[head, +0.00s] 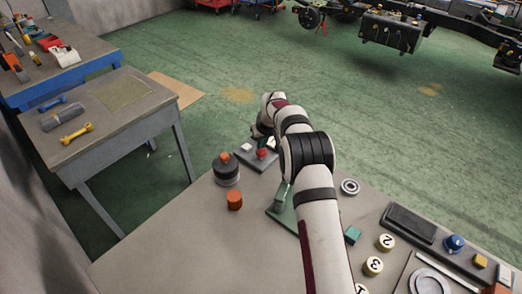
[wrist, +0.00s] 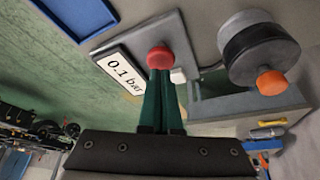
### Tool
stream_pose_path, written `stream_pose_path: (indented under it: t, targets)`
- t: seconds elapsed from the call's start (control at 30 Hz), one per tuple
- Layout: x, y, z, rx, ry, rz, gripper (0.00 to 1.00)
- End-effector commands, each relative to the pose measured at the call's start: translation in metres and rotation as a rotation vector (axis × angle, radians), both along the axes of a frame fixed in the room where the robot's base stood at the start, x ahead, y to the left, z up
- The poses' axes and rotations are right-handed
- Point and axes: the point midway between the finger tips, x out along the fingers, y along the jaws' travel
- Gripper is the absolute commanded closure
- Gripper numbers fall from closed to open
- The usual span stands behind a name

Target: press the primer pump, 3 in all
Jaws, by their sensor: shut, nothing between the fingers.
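The red round knob (wrist: 160,58) sits on a grey plate (wrist: 172,35) in the wrist view; I take it for the primer pump. The plate carries a display (wrist: 123,71) reading 0.1 bar. In the head view the red knob (head: 262,154) shows on its plate, left of my arm. My gripper (wrist: 160,74) has its green fingers shut and empty, with the tips at the red knob's near side. I cannot tell whether they touch it. The fingertips are not clear in the head view.
A white button (wrist: 178,75) is beside the red knob. A black-and-grey cylinder (wrist: 262,50) stands near the plate, with an orange part (wrist: 271,82). An orange cylinder (head: 234,200) is closer in the head view. Numbered discs (head: 373,266) lie right of my arm.

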Motion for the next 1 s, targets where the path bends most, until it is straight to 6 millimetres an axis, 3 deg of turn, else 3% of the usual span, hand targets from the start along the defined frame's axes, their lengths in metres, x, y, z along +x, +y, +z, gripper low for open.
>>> stream_pose_path:
  t: [0.7, 1.0]
  targets:
    - [0.000, 0.000, -0.021, -0.001, 0.000, 0.001, 1.00]
    - [0.000, 0.000, -0.016, 0.000, 0.000, 0.000, 1.00]
